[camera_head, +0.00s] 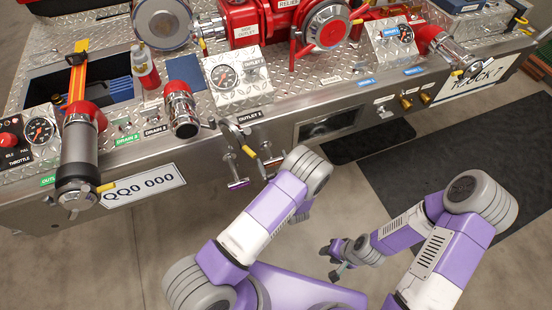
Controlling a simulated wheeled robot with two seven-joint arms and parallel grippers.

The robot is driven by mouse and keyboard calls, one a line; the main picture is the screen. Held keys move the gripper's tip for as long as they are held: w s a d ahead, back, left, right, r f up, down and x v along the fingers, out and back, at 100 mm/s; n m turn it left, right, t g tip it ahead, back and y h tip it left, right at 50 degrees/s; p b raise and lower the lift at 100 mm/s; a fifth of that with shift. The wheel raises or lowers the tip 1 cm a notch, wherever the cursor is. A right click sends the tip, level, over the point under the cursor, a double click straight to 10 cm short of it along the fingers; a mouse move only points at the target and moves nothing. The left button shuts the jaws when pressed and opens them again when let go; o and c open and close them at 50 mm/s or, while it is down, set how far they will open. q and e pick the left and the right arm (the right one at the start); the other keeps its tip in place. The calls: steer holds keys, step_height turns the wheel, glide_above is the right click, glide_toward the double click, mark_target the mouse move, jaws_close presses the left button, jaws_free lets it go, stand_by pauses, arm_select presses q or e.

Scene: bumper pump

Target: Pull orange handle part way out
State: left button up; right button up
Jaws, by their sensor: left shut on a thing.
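My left gripper (269,164) is at the truck's front panel, just left of my own grey elbow, which hides part of the wrist. It is shut on a small pull handle below the outlet 2 label. A small yellow-orange piece (275,160) shows at its fingers, probably the orange handle; most of the handle is hidden. A purple T-shaped pull handle (238,184) hangs out of the panel just to the left, apart from the gripper. My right gripper (334,264) is open and empty over the floor, far from the panel.
A grey valve lever with a yellow tip (248,151) is close above the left gripper. A capped outlet pipe (80,160) and licence plate (145,191) are to the left. A recessed opening (329,124) is to the right. The floor (370,195) in front is clear.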

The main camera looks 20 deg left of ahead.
arm_select(q)
steer(key=o, duration=1.2)
steer(key=p+v, duration=0.1)
steer(key=v, duration=0.6)
steer(key=shift+s+d+p, duration=0.15)
steer(key=shift+s+p, duration=0.1)
steer(key=shift+p, duration=0.15)
